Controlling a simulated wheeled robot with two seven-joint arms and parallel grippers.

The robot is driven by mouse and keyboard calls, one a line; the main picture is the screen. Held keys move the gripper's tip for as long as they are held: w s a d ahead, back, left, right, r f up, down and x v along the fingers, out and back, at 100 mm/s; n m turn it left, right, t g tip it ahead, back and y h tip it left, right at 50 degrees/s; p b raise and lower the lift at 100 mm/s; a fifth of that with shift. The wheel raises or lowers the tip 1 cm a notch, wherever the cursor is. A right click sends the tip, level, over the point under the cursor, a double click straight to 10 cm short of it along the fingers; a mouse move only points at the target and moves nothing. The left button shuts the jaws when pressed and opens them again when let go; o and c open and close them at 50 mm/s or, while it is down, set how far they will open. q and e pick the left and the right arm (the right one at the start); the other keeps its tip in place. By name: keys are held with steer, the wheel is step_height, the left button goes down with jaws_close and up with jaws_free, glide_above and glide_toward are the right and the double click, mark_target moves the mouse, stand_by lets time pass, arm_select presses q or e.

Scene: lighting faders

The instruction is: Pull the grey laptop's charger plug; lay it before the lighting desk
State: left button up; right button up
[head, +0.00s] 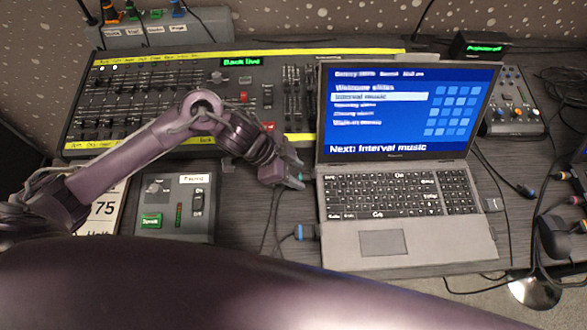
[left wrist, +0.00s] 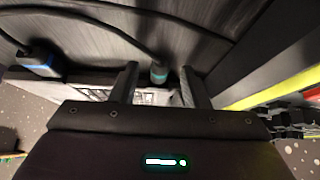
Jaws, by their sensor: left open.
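The grey laptop (head: 397,218) stands open with its screen lit. At its left side sits a small plug with a teal band, beside my left gripper (head: 292,178). In the left wrist view, this teal-banded plug (left wrist: 158,73) lies between the open fingers, with no clear contact. A blue plug (head: 304,232) with a dark cable is at the laptop's left side nearer the front; it also shows in the left wrist view (left wrist: 40,62). I cannot tell which is the charger's. The lighting desk (head: 140,100), with many faders and yellow tape, stands behind at left. My right gripper is out of view.
A small control box (head: 172,207) and a white card (head: 103,208) lie before the desk at left. A small mixer (head: 512,105) stands right of the laptop, with loose cables and plugs near it. Dark bare tabletop (head: 243,208) shows between the box and the laptop.

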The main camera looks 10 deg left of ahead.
arm_select(q)
jaws_close()
steer(key=shift+a, duration=0.2)
steer(key=shift+s+a+p, duration=0.2)
steer(key=shift+a, duration=0.5)
steer(key=shift+s+a+p, duration=0.25)
steer(key=shift+a, duration=0.4)
steer(key=shift+s+a+p, duration=0.2)
steer(key=shift+a, duration=0.5)
steer(key=shift+r, duration=0.1)
